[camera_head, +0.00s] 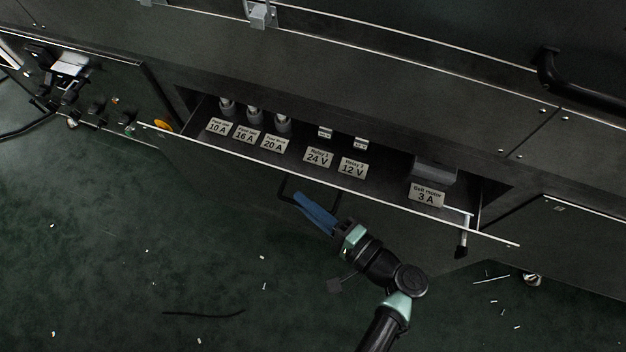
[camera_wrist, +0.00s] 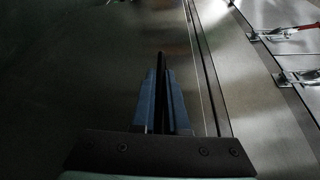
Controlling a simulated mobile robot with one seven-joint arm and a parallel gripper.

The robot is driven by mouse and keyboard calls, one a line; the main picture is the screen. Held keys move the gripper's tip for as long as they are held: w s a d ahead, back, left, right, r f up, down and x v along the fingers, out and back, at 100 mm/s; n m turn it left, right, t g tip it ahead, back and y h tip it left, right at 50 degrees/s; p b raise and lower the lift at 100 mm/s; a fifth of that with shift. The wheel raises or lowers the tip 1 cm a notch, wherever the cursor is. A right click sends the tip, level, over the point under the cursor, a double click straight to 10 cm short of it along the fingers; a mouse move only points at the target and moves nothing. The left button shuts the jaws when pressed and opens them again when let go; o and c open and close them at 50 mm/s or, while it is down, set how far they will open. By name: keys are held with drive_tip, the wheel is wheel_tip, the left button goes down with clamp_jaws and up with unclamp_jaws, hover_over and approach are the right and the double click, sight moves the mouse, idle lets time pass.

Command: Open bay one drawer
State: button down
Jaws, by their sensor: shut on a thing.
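The bay one drawer (camera_head: 385,192) is pulled out from the dark cabinet in the head view, with its inside showing. Labelled parts stand in it: several fuses (camera_head: 254,115), relays and a belt motor box (camera_head: 434,170). My gripper (camera_head: 303,199) is in front of the drawer, with its blue fingers shut on the dark handle (camera_head: 289,186) on the drawer front. In the wrist view the blue fingers (camera_wrist: 161,100) are close together around a thin dark bar (camera_wrist: 161,62). The part of the handle between the fingers is hidden.
A black curved handle (camera_head: 552,72) sits on the panel at upper right. A panel with knobs and an orange part (camera_head: 164,125) is at left. A metal latch (camera_head: 260,14) is at the top. The green floor (camera_head: 150,260) has small debris and a dark strip (camera_head: 204,314).

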drive_tip(key=s+a+p, duration=0.2)
drive_tip(key=s+p, duration=0.1)
drive_tip(key=s, duration=0.6)
drive_tip(key=s+a+p, duration=0.3)
drive_tip(key=s, duration=0.7)
drive_tip(key=shift+s, duration=0.2)
drive_tip(key=c, duration=0.9)
unclamp_jaws()
drive_tip(key=v, duration=1.3)
drive_tip(key=shift+a, duration=0.1)
